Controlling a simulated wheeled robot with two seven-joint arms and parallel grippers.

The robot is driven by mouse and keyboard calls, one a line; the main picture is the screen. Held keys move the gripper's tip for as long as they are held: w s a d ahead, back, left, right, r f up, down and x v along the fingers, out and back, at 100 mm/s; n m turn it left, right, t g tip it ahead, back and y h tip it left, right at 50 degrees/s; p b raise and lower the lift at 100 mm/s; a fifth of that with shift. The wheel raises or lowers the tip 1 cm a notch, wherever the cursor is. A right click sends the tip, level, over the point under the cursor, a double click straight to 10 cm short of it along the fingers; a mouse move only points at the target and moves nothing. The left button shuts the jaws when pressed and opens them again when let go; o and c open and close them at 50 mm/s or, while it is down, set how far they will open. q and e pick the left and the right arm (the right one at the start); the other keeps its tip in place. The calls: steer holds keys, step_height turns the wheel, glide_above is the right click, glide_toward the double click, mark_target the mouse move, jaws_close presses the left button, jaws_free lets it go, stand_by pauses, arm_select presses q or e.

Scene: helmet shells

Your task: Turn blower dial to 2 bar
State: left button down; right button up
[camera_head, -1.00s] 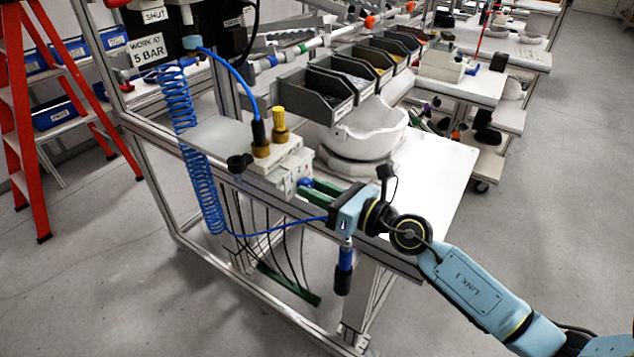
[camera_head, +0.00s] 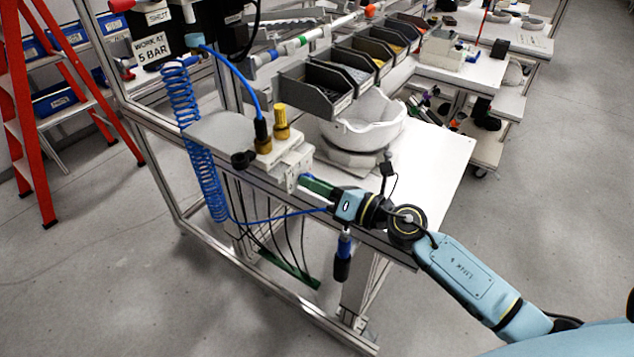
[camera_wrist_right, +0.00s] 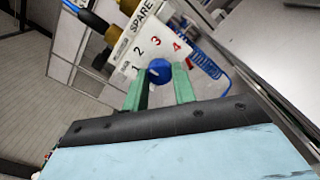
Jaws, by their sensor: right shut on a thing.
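The blower dial (camera_wrist_right: 160,71) is a small blue knob on the white face of a unit, with the numbers 1 to 4 and the word SPARE printed beside it. My right gripper (camera_wrist_right: 160,82) has its two green fingers on either side of the knob and is shut on it. I cannot tell for sure which number the knob points to. In the head view the right gripper (camera_head: 306,181) reaches the end of the white regulator unit (camera_head: 282,165) at the bench edge, and the knob is hidden there. My left gripper is not in view.
Yellow-black fittings (camera_head: 281,122) stand on the unit, and a blue coiled hose (camera_head: 196,140) hangs to its left. A blue-black handle (camera_head: 343,260) hangs below my right gripper. A white helmet shell (camera_head: 370,122) and grey bins (camera_head: 315,90) are behind. The bench's right part is clear.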

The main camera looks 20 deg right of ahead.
steer(key=o, duration=1)
steer(key=shift+s, duration=0.1)
steer(key=b+v, duration=0.4)
steer(key=v, duration=0.9)
steer(key=shift+s+d+f, duration=0.1)
